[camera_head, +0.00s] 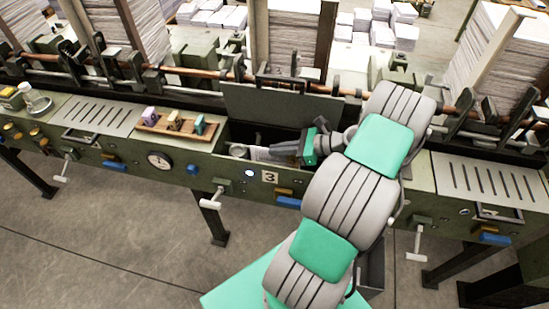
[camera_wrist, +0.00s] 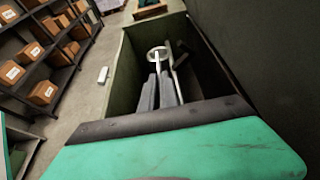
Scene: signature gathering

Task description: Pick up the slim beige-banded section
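A wooden tray (camera_head: 150,128) on the machine's counter holds small upright pieces: a purple one (camera_head: 150,115), a beige one (camera_head: 174,121) and a teal one (camera_head: 199,124). The beige one in the middle looks like the beige-banded section; its band is too small to make out. My gripper (camera_head: 274,151) reaches left, low in the open green bay, right of the tray and apart from it. In the wrist view its two grey fingers (camera_wrist: 158,91) lie close together, and whether they are apart is unclear. I see no section between them.
A pale round part (camera_head: 238,150) lies ahead of my fingers in the bay; it also shows in the wrist view (camera_wrist: 158,53). The raised green panel (camera_head: 282,104) stands behind. A glass flask (camera_head: 35,101) stands far left. The slotted plate (camera_head: 100,115) is bare.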

